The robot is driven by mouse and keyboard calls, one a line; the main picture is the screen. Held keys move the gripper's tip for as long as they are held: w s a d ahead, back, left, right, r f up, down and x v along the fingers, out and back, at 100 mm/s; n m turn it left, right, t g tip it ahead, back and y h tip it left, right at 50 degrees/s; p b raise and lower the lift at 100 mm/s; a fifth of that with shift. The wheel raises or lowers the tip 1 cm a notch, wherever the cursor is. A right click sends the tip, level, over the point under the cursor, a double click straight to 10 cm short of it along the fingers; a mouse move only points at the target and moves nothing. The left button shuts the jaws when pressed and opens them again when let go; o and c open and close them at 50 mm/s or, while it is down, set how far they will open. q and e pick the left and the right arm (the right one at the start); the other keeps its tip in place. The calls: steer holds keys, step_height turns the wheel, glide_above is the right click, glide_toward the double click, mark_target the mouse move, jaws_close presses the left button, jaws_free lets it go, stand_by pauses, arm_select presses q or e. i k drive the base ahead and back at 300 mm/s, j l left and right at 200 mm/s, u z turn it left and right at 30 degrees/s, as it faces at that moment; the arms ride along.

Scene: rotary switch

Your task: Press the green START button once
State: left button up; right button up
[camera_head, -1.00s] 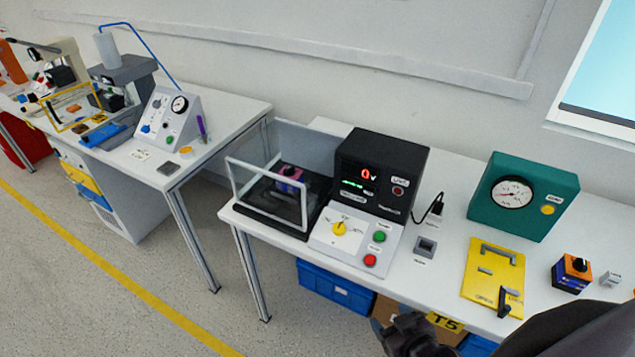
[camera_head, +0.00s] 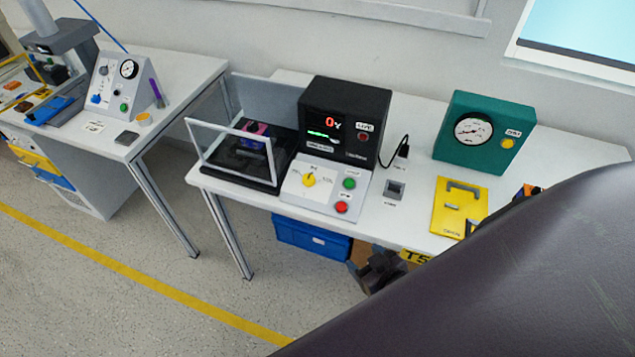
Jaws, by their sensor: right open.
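The green button (camera_head: 349,183) sits on the sloped light-grey panel (camera_head: 312,201) below the black tester box (camera_head: 374,106). A small label above it is too small to read. A red button (camera_head: 341,207) is just below it and a yellow rotary knob (camera_head: 309,180) is to its left. The box's display shows a red 0 and a green line. My right gripper (camera_head: 374,271) is dark, open and empty, low in front of the table's front edge and apart from the green button. My arm hides the lower right. My left gripper is not in view.
A clear guard (camera_head: 228,150) stands left of the panel around a purple part (camera_head: 256,133). A small grey socket (camera_head: 394,188), a yellow plate (camera_head: 458,205) and a teal gauge box (camera_head: 483,130) are to the right. A blue bin (camera_head: 311,238) is under the table.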

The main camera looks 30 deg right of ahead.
mark_target(348, 184)
steer(key=z, duration=1.15)
